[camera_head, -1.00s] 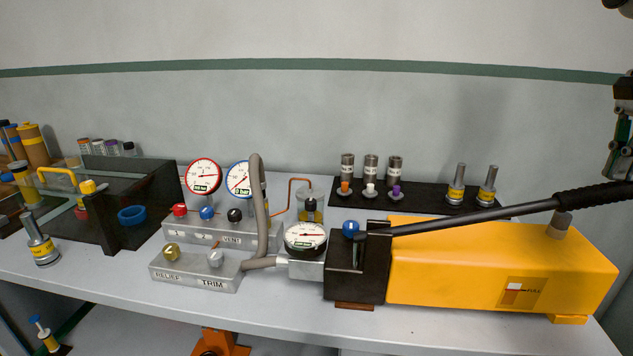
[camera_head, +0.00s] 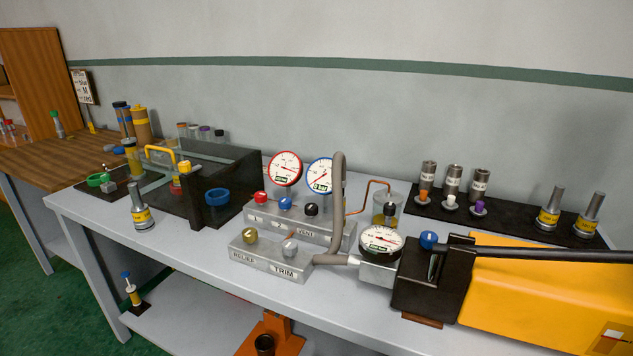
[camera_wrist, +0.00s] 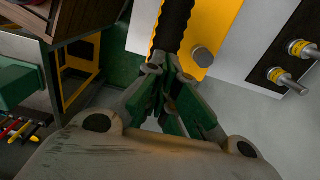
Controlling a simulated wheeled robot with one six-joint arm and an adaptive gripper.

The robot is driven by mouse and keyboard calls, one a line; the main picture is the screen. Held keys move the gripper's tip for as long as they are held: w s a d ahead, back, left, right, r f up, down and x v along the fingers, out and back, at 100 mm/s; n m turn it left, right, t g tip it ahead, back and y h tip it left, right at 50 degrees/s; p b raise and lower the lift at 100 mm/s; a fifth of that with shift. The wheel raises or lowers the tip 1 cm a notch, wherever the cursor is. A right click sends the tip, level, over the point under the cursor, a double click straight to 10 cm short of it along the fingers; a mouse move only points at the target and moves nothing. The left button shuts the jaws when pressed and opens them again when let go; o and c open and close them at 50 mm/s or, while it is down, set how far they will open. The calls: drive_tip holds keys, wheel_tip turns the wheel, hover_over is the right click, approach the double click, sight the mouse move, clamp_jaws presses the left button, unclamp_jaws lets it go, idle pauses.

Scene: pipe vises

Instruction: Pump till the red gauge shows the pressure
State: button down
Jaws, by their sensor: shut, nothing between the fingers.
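The red-rimmed gauge (camera_head: 285,168) stands upright on the grey manifold; its needle is visible but its digits are too small to read. A blue-rimmed gauge (camera_head: 319,175) beside it appears to show 0 bar. The hand pump has a yellow body (camera_head: 510,285), a black head block (camera_head: 425,275) and a long black lever (camera_head: 550,254) running out to the right, nearly level. A dark-rimmed gauge (camera_head: 381,240) lies at the pump's outlet. My gripper (camera_wrist: 168,75) is shut and empty in the wrist view, its fingertips at the end of the lever's black grip (camera_wrist: 172,25).
Red (camera_head: 260,198), blue (camera_head: 285,203) and black (camera_head: 311,208) knobs sit on the manifold. The block in front, marked RELIEF and TRIM (camera_head: 270,256), has two more. A grey hose (camera_head: 338,195) arches beside them. A dark rack (camera_head: 510,218) of fittings stands behind the pump.

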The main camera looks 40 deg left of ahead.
drive_tip(key=r, duration=0.1)
drive_tip(key=a+r, duration=0.1)
drive_tip(key=r, duration=0.3)
drive_tip(key=shift+s+a+r, duration=0.1)
drive_tip(key=shift+s+a, duration=0.1)
drive_tip(key=shift+s, duration=0.05)
drive_tip(key=shift+r, duration=0.3)
drive_tip(key=shift+r, duration=2.55)
